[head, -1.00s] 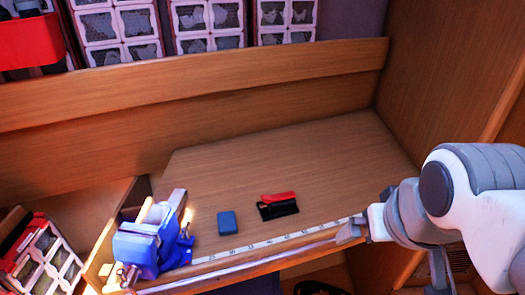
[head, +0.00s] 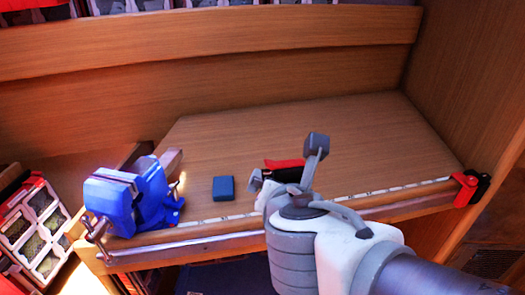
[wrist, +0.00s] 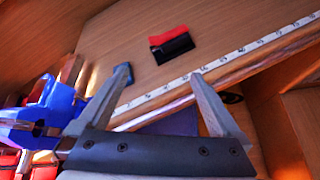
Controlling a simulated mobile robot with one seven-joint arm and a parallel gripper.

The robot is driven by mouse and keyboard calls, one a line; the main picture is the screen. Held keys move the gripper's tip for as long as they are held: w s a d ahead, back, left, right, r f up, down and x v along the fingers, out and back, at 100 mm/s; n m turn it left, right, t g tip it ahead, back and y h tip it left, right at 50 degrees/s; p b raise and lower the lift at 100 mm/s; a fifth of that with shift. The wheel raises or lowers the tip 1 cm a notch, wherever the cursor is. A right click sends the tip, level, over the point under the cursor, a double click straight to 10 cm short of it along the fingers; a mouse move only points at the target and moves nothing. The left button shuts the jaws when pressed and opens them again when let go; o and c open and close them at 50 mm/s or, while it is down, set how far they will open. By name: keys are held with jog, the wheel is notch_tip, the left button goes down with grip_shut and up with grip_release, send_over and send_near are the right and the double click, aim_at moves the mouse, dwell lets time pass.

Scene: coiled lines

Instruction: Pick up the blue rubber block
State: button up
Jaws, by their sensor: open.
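The blue rubber block (head: 223,188) lies on the wooden bench top, just right of the blue vise and near the measuring strip along the front edge. In the wrist view the block (wrist: 127,69) shows at the tip of the left finger, which partly covers it. My gripper (head: 286,163) is open and empty, with its fingers spread apart. In the head view it appears right of the block, over the front part of the bench. In the wrist view the space between the fingertips (wrist: 159,75) shows bench top and the measuring strip.
A blue vise (head: 135,196) stands at the bench's left front. A red and black item (head: 284,168) lies right of the block, partly hidden by my gripper. A red and black clamp (head: 468,187) sits at the right front corner. The bench top behind is clear.

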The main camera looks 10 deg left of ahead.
jog(key=s+a+f+n+y+b, duration=0.2)
jog(key=s+a+f+n+y, duration=0.1)
jog(key=a+n, duration=0.4)
jog(key=n+p, duration=0.1)
jog(key=p, duration=0.3)
send_near(224, 185)
jog(key=shift+s+d+r+g, duration=0.15)
jog(key=shift+s+d+r, duration=0.25)
jog(key=shift+r, duration=0.2)
jog(key=shift+s+d+r+g, duration=0.15)
jog(key=shift+s+d+r, duration=0.1)
jog(key=shift+s+r, duration=0.3)
jog(key=p+x, duration=0.2)
jog(key=p, duration=0.1)
jog(key=shift+w+a, duration=0.1)
jog(key=shift+w, duration=0.25)
jog(key=shift+w+a+f+p, duration=0.35)
jog(key=shift+w+f+p, duration=0.1)
jog(key=shift+p, duration=0.7)
jog(key=shift+w+a+f+b, duration=0.25)
jog(key=shift+w+f+b, duration=0.1)
jog(key=shift+w+f, duration=0.1)
jog(key=shift+x, duration=3.15)
jog(key=shift+f, duration=0.1)
